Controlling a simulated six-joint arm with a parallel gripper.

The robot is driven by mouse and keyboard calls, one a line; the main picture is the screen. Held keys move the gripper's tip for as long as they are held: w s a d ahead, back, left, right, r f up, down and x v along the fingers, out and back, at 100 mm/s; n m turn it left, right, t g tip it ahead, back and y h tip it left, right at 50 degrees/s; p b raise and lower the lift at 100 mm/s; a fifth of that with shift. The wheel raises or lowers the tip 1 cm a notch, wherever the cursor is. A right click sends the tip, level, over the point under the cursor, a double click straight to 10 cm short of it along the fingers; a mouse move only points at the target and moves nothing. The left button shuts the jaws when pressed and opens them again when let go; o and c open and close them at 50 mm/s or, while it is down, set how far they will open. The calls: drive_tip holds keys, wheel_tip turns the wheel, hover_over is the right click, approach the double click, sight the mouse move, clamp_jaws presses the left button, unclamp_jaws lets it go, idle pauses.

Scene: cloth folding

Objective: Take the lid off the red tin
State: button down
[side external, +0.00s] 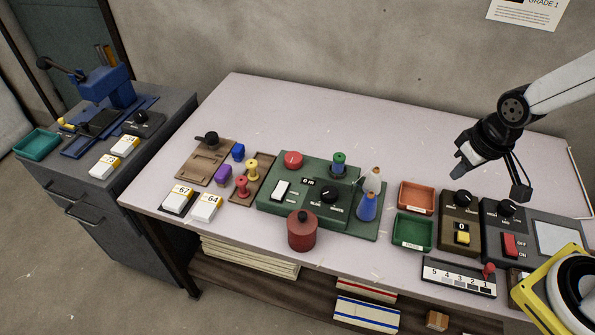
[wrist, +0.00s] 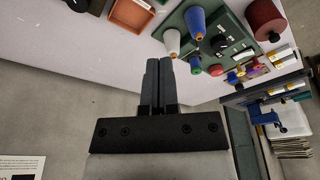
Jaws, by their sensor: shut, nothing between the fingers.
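The red tin (side external: 302,235) stands upright at the table's front edge, before the green machine. Its lid (side external: 302,216), with a dark knob on top, sits on the tin. My gripper (side external: 460,170) hangs over the right part of the table, well to the right of the tin and above the surface. In the wrist view its fingers (wrist: 159,64) are together with nothing between them.
The green machine (side external: 270,204) stands behind the tin, with white and blue cones (side external: 367,207) at its right. Orange (side external: 417,197) and green trays (side external: 414,231) and control boxes (side external: 460,222) lie farther right. Spools (side external: 242,187) and numbered blocks (side external: 206,207) are left. The table's back is clear.

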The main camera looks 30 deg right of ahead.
drive_tip(key=shift+c, duration=1.9)
unclamp_jaws()
drive_tip(key=w+a+f+m+y, duration=0.1)
drive_tip(key=w+a+f+m, duration=0.1)
drive_tip(key=w+a+m, duration=0.2)
drive_tip(key=w+a+f+m+y, duration=0.1)
drive_tip(key=w+a+f+m, duration=0.2)
drive_tip(key=a+m, duration=0.8)
drive_tip(key=w+a+f+m+y, duration=0.2)
drive_tip(key=w+a+m, duration=0.4)
drive_tip(key=m, duration=0.3)
drive_tip(key=shift+a+f, duration=0.75)
drive_tip(key=shift+a, duration=0.1)
